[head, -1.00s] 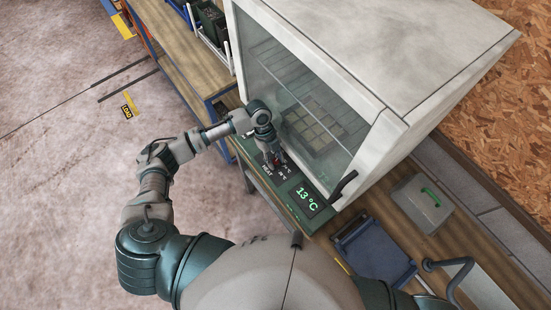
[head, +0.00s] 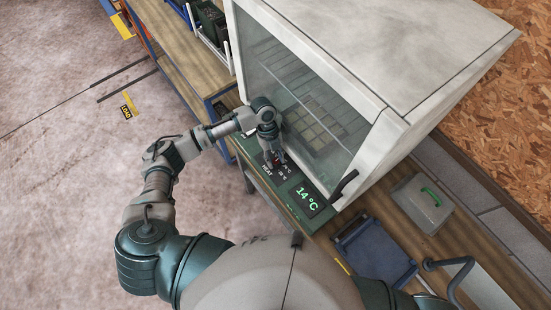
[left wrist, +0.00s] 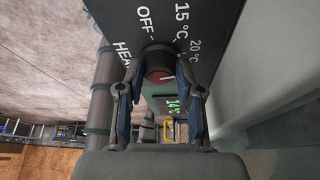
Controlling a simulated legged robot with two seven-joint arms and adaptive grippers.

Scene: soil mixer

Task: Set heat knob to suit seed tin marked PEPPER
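The heat knob (left wrist: 158,62) is dark with a red face and a short white line, seen in the left wrist view. In the head view my left gripper (head: 273,158) is over the panel and hides most of the knob. The display (head: 307,200) reads 14 °C in green. No tin marked PEPPER can be made out. My right gripper is not in view.
A white cabinet (head: 400,45) with a glass front stands behind the panel, with a celled tray (head: 315,128) inside. A black handle (head: 344,186) projects near the display.

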